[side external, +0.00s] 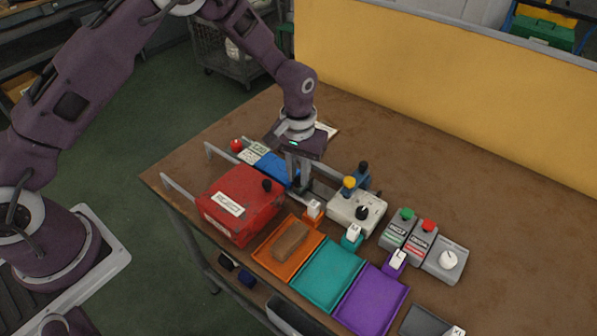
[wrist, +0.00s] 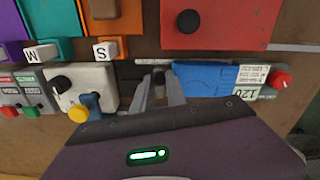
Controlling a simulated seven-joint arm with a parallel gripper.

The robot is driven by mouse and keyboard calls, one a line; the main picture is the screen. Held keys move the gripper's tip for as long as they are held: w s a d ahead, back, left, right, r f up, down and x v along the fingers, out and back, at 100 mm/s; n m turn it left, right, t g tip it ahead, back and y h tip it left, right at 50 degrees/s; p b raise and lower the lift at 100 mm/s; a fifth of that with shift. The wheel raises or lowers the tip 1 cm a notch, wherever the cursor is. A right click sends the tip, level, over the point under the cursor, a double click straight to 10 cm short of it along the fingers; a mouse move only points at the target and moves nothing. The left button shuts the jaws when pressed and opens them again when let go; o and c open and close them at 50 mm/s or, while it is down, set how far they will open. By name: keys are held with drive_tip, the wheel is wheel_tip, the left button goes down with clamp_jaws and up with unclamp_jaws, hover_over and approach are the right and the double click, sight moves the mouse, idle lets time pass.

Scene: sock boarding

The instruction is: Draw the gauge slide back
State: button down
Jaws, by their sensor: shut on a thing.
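My gripper (side external: 298,180) points down at the end of a rail beside the blue gauge body (side external: 272,167). In the wrist view its fingers (wrist: 158,88) are closed around a small dark grey piece (wrist: 158,76), which looks like the slide's grip. The blue body (wrist: 205,78) lies just right of the fingers there. A white scale panel marked 120 (wrist: 246,82) and a red knob (wrist: 281,78) are at its far end. The fingers hide much of the held piece, so its exact shape cannot be told.
A red box (side external: 240,204) with a black knob stands close in front. A beige box (side external: 356,211) with yellow and black knobs stands to the right. Orange (side external: 268,262), teal (side external: 316,285) and purple (side external: 360,310) trays line the front edge.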

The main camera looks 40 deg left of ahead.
idle(0.4)
drive_tip(key=d, duration=0.4)
drive_tip(key=shift+d, duration=0.35)
drive_tip(key=c, duration=1.3)
unclamp_jaws()
wheel_tip(320, 180, up, 7)
drive_tip(key=shift+r, duration=0.1)
